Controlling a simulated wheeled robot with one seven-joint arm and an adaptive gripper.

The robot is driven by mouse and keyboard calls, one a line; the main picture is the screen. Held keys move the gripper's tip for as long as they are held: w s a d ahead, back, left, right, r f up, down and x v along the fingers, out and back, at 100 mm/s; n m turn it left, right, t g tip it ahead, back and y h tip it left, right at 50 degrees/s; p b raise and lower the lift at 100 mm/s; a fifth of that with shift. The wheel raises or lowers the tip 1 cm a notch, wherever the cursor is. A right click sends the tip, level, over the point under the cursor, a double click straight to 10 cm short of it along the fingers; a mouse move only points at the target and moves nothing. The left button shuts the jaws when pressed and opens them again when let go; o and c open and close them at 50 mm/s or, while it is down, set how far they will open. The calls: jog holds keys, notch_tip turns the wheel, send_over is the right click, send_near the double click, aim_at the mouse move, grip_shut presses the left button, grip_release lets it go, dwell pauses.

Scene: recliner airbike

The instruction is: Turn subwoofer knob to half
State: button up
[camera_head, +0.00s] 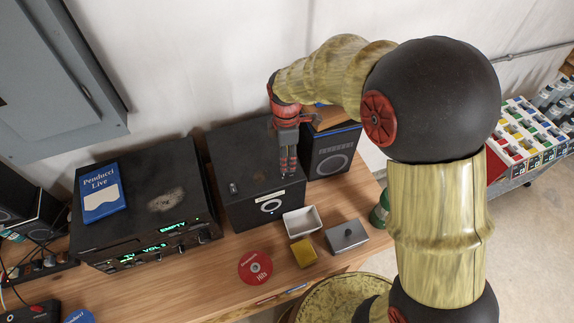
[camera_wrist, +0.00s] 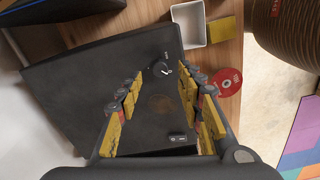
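The subwoofer is a black box (camera_head: 235,160) on the wooden bench, with a white ring emblem on its front. In the wrist view its dark top (camera_wrist: 90,85) fills the middle. A small round black knob (camera_wrist: 162,69) with a white mark sits on that top; its exact setting is too small to read. A small switch (camera_wrist: 178,138) is also on the top. My gripper (camera_head: 288,174) points down over the right part of the box. In the wrist view my gripper (camera_wrist: 166,78) has its yellow-padded fingers apart, with the knob seen between the tips. Contact is not visible.
A white dish (camera_head: 300,222), a yellow block (camera_head: 304,253), a grey lidded box (camera_head: 346,236) and a red disc (camera_head: 255,267) lie in front. A black receiver (camera_head: 140,200) bearing a blue book (camera_head: 101,192) stands left. A speaker (camera_head: 331,152) stands right, close to my gripper.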

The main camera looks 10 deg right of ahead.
jog(key=shift+a+f, duration=0.1)
jog(key=shift+f, duration=2.35)
jog(key=c, duration=0.3)
grip_shut()
